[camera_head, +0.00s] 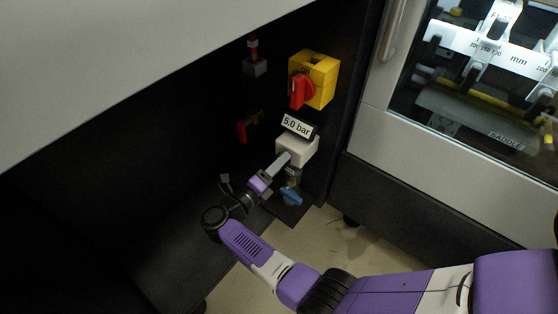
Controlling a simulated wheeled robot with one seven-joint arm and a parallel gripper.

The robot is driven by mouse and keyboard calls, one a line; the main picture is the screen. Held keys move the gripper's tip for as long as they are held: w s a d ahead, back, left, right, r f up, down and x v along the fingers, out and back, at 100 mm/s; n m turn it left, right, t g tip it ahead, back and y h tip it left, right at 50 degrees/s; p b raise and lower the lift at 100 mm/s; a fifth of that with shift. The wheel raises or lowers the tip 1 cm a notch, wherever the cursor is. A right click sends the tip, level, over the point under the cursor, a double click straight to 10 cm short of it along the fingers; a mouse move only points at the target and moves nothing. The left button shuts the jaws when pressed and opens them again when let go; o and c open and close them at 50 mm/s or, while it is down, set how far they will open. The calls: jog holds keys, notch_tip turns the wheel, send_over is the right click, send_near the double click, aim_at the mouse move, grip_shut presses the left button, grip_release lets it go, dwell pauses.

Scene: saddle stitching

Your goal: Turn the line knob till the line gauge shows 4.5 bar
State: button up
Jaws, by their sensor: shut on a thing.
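The line gauge (298,125) is a white display that reads 5.0 bar, tilted in the picture. Below it is a white block-shaped unit (297,149) on the dark panel. My gripper (283,160) reaches in from the lower left, with its grey fingers at the front of this unit. It is shut on the line knob, which is mostly hidden by the fingers, so its angle cannot be told.
A yellow box with a red rotary switch (302,91) is above the gauge. A blue lever (291,196) hangs just below my gripper. A red-handled part (242,131) and a grey fitting (255,67) are to the left. A glazed machine door with a handle (391,30) is at right.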

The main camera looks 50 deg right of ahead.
jog(key=shift+n+p, duration=0.6)
jog(key=shift+n, duration=0.6)
jog(key=o, duration=1.4)
jog(key=shift+c, duration=0.2)
jog(key=a, duration=0.7)
jog(key=shift+s+a+p, duration=0.15)
jog(key=shift+a+p, duration=0.25)
jog(key=shift+p, duration=0.05)
